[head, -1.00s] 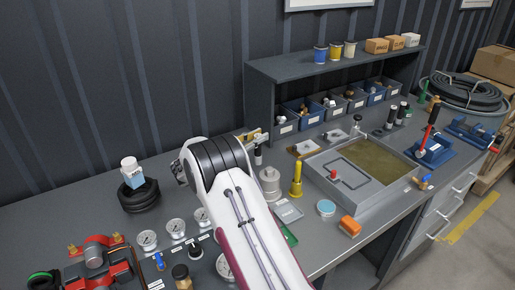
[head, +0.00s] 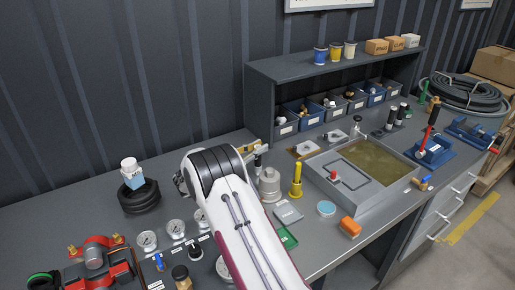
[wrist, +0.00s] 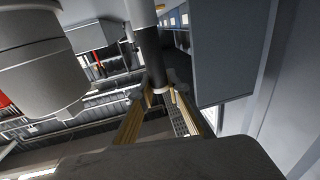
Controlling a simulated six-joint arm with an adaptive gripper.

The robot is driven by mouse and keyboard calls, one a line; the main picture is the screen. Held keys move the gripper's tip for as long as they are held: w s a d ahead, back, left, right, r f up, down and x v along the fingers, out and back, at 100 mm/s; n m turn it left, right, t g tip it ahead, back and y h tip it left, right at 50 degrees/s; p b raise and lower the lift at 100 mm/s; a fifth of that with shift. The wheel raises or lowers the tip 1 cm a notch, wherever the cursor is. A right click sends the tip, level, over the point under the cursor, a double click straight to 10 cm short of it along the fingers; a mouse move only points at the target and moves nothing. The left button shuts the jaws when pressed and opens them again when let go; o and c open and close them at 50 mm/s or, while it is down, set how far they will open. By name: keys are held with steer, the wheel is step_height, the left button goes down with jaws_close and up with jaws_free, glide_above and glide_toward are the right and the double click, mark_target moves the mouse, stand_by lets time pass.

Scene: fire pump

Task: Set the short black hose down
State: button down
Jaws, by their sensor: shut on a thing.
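The short black hose (head: 258,160) is held upright by my gripper (head: 257,149), beside the left end of the shelf unit. In the head view only a small part of it shows past my arm. In the wrist view the dark hose (wrist: 151,65) runs up from between my two tan fingers (wrist: 160,108), which are shut on it. Whether its lower end touches the bench (head: 75,225) is hidden.
A grey stepped cylinder (head: 269,187) and a yellow upright tool (head: 297,181) stand close to the gripper. The shelf unit (head: 262,108) rises just behind. Several gauges (head: 176,227) and a black coil (head: 139,198) lie left.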

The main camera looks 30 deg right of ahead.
steer(key=shift+f, duration=0.1)
steer(key=c, duration=1.9)
jaws_free()
steer(key=a, duration=0.4)
steer(key=s+a, duration=0.1)
steer(key=a, duration=0.3)
steer(key=s+a, duration=0.1)
steer(key=a, duration=0.3)
steer(key=shift+w+r, duration=0.1)
steer(key=shift+r, duration=0.1)
